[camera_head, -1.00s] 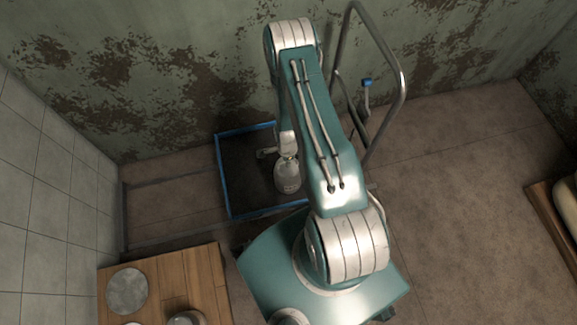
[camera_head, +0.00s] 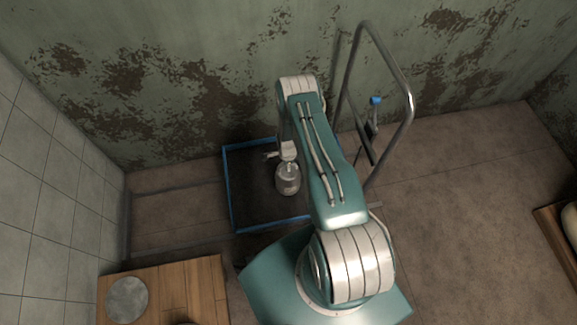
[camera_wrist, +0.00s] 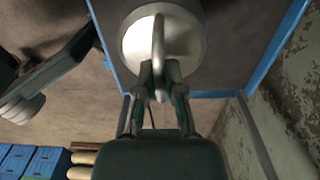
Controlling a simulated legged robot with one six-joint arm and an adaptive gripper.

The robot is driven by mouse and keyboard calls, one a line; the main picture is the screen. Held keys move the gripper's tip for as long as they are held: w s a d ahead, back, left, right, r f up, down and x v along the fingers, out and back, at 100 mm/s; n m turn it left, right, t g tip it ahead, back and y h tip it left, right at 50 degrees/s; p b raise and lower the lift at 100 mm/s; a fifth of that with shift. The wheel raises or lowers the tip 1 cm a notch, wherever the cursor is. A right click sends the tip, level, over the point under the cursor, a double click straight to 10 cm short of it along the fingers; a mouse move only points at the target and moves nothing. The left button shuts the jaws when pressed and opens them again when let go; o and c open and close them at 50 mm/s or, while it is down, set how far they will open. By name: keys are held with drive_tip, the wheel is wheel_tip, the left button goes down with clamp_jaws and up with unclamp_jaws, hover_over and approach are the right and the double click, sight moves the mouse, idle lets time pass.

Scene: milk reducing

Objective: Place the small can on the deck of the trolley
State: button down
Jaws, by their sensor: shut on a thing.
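The small can (camera_head: 288,181) is a pale metal can, seen over the dark deck of the trolley (camera_head: 250,211), which has a blue rim. My gripper (camera_head: 289,164) is above the can and shut on its top handle. In the wrist view, the fingers of my gripper (camera_wrist: 160,72) close on the handle of the can (camera_wrist: 136,42), with the deck's blue rim (camera_wrist: 270,62) beyond it. I cannot tell whether the can touches the deck or hangs just above it. My arm hides the deck's right part.
The trolley's bent tube handle (camera_head: 408,92) rises at the right, with a blue-topped lever (camera_head: 376,101) beside it. A wooden table (camera_head: 196,290) with a round metal lid (camera_head: 127,300) stands at the lower left. A stained wall (camera_head: 200,75) is behind.

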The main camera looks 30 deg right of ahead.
sight(288, 175)
drive_tip(key=shift+f, duration=1.25)
drive_tip(key=c, duration=0.8)
unclamp_jaws()
drive_tip(key=shift+s, duration=0.1)
drive_tip(key=shift+o, duration=0.2)
